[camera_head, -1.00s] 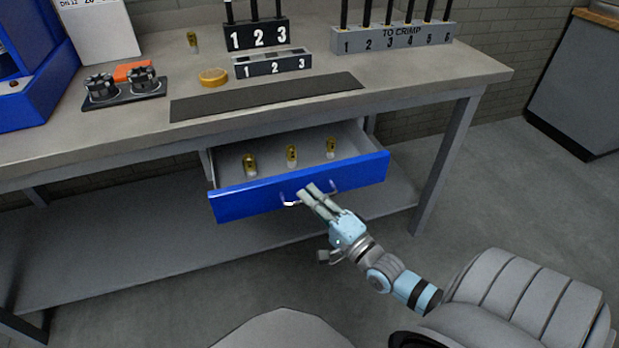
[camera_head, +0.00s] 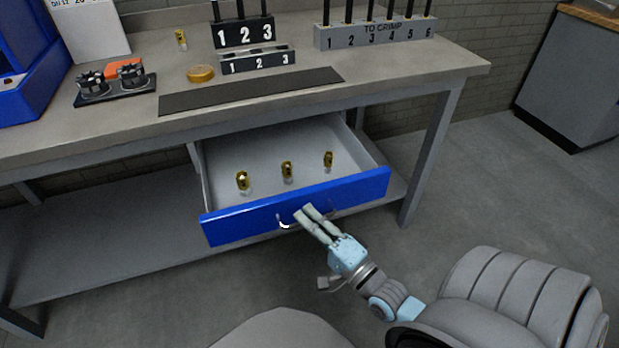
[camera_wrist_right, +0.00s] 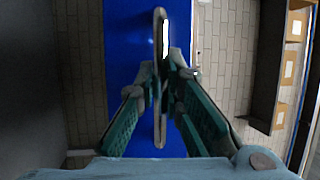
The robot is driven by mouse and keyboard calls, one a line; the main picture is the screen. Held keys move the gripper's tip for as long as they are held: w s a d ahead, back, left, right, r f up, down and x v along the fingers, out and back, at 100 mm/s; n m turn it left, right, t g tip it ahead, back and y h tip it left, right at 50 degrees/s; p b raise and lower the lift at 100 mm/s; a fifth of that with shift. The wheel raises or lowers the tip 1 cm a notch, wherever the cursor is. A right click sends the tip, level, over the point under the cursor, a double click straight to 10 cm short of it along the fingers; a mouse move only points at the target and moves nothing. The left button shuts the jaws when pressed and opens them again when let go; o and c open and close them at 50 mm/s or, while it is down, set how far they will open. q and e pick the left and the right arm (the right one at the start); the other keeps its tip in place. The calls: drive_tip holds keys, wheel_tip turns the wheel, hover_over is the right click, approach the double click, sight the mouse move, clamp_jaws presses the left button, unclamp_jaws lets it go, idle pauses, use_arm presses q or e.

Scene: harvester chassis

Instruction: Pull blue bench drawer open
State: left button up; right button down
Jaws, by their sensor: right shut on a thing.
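The blue-fronted drawer (camera_head: 235,224) under the bench stands well out of the frame, with its grey inside showing. Three brass fittings stand in it, such as the left one (camera_head: 242,182). A thin metal handle (camera_head: 284,226) is on the blue front. My right gripper (camera_head: 308,212) is shut on the handle near the middle of the front. In the right wrist view the fingers (camera_wrist_right: 160,75) close around the handle bar (camera_wrist_right: 160,137) against the blue panel. My left gripper is not in view.
A lower shelf (camera_head: 100,235) runs beneath. The floor to the right of the bench is open.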

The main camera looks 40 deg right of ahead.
drive_tip(key=c, duration=2)
unclamp_jaws()
drive_tip(key=shift+o, duration=0.2)
drive_tip(key=shift+s, duration=0.1)
drive_tip(key=s+f, duration=0.2)
drive_tip(key=s, duration=0.9)
drive_tip(key=shift+s+d, duration=0.3)
drive_tip(key=shift+d, duration=0.1)
